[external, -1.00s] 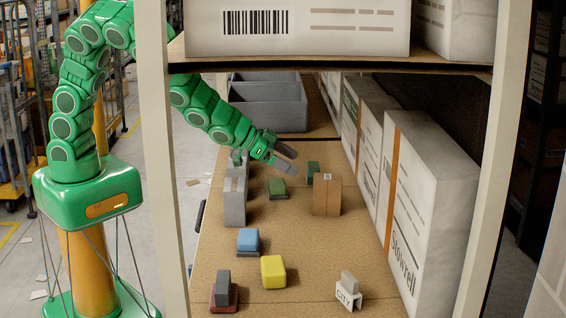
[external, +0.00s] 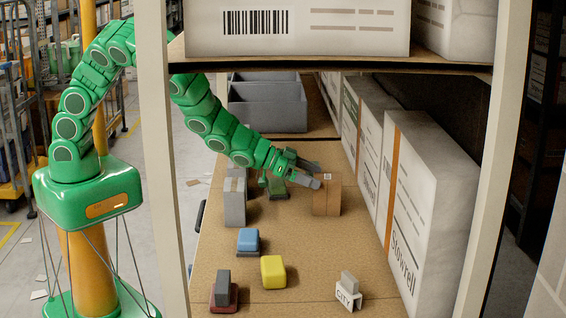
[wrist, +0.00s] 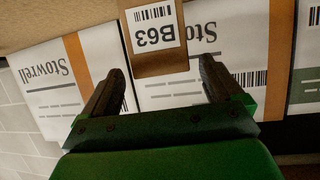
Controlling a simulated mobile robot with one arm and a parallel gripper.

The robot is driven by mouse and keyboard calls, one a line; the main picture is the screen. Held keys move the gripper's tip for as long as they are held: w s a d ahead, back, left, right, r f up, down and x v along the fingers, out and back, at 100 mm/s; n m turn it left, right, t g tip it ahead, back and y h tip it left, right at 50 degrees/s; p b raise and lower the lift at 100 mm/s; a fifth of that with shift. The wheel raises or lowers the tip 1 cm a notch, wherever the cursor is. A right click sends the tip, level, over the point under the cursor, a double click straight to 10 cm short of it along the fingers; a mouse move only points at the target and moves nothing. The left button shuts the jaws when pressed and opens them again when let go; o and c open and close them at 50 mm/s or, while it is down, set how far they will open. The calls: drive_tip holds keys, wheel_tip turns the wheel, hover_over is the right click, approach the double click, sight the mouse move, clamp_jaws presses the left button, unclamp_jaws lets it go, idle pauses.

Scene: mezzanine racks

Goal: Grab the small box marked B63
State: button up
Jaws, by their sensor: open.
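The small brown box (external: 326,197) stands upright on the shelf board, toward the right. In the wrist view its face (wrist: 160,68) carries a white label reading B63, which appears upside down. My gripper (external: 309,180) is just left of the box in the external view, at about the height of its upper part. In the wrist view my gripper (wrist: 158,82) is open, its two dark fingers spread wide. The box shows ahead, between the lines of the fingers, with nothing held. Whether a finger touches it I cannot tell.
Large white Stowrell cartons (external: 415,200) line the right side. Grey bins (external: 268,105) are behind. An upper shelf (external: 330,60) hangs above.

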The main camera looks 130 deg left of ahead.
sight(328, 181)
drive_tip(key=shift+x, duration=2.6)
drive_tip(key=c, duration=1.2)
drive_tip(key=shift+o, duration=0.2)
